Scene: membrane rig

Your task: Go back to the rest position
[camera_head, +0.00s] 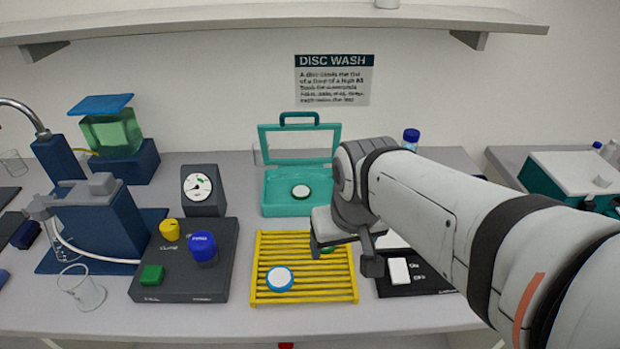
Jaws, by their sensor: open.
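My arm reaches in from the right edge. My gripper (344,254) points down above the right part of the yellow slatted rack (262,262), its two fingers apart. A green item on the rack shows partly between the fingers, and my gripper hides the rest. I cannot tell whether the fingers touch it. A white disc with a blue rim (280,279) lies on the rack's front left, clear of my gripper.
A dark panel (180,287) with yellow, blue and green knobs stands left of the rack, a dial gauge (197,186) behind it. A glass beaker (82,289) is further left. My arm partly covers a black board (424,273) at right. A shelf (270,17) runs overhead.

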